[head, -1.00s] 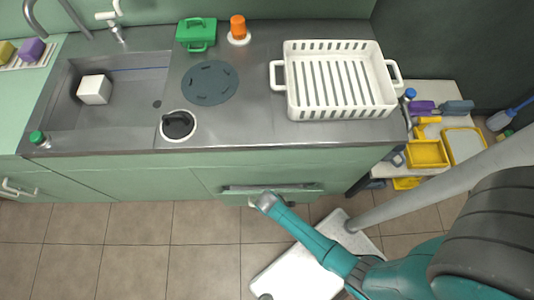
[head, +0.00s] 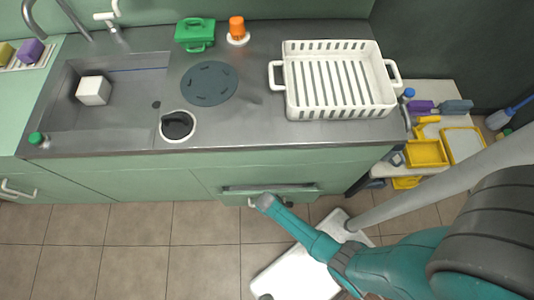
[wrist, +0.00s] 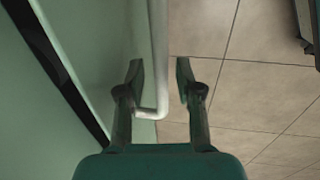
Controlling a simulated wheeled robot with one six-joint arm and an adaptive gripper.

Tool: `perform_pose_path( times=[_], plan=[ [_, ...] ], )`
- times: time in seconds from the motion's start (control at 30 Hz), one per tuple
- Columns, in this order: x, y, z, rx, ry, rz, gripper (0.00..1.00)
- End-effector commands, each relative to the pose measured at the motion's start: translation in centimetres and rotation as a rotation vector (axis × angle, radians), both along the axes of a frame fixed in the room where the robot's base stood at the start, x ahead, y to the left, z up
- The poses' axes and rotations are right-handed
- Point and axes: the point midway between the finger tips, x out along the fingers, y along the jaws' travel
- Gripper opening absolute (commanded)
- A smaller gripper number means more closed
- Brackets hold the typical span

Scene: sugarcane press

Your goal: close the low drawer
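The low drawer (head: 290,197) is under the counter in the head view. It stands a little open, with a dark gap and a metal strip along its top edge. In the wrist view its green front (wrist: 90,50) fills the left side. Its white bar handle (wrist: 156,60) runs down between the fingers of my gripper (wrist: 159,75). The fingers are open, one on each side of the bar, with a gap showing to the right finger. In the head view my gripper (head: 264,201) is at the drawer front, and part of the handle is hidden behind it.
The counter above holds a white basket (head: 340,112), a green box (head: 195,33) and an orange-topped item (head: 237,27). A side table (head: 440,90) with yellow trays stands at the right. The tiled floor (head: 130,250) before the cabinets is clear at the left.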

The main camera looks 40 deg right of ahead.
Motion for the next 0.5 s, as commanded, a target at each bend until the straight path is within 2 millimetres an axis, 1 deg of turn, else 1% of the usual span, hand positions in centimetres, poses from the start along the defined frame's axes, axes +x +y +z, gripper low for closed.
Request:
perform_pose_path(
  times=[0.03,0.1,0.37,0.5],
  plan=[
    [0.0,0.0,0.0,0.0,0.0,0.0,0.16],
    [0.0,0.0,0.0,0.0,0.0,0.0,0.0],
    [0.1,0.0,0.0,0.0,0.0,0.0,0.0],
    [1.1,-0.7,0.0,0.001,-0.002,-0.003,0.0]
  ],
)
